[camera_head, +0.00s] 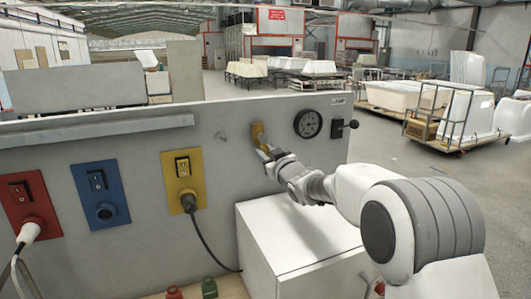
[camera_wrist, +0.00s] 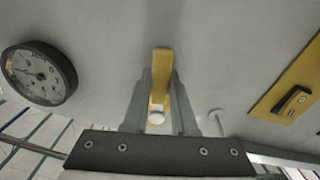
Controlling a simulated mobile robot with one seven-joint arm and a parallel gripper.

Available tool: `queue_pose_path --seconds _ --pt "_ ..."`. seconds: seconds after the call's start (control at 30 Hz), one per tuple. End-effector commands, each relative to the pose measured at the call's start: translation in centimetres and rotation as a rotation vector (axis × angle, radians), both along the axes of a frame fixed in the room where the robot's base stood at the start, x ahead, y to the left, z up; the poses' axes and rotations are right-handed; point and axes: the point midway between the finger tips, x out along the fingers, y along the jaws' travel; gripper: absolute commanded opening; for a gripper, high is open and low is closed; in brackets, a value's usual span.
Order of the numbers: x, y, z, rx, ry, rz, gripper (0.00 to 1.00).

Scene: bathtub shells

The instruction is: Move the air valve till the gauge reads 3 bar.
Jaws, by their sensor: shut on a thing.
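The air valve has a yellow handle (camera_head: 258,131) on the grey panel, left of the gauge. In the wrist view the yellow handle (camera_wrist: 161,62) stands upright between my fingers, with a white round end near the gripper body. My gripper (camera_head: 265,152) is shut on this handle; its two grey fingers (camera_wrist: 161,98) flank it in the wrist view. The round black gauge (camera_head: 308,123) is just right of the valve.
A black lever switch (camera_head: 345,125) sits right of the gauge. Red (camera_head: 27,200), blue (camera_head: 100,195) and yellow (camera_head: 184,178) switch plates line the panel on the left. A white box (camera_head: 295,240) stands below my arm. A cable hangs from the yellow plate.

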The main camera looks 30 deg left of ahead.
Motion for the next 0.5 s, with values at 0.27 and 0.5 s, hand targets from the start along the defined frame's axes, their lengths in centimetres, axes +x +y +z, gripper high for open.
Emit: queue_pose_path --seconds 0.27,0.5 --pt "0.02 -0.01 0.00 0.000 0.000 0.000 0.00" --pt "0.18 -0.16 -0.13 -0.025 -0.035 0.000 0.00"
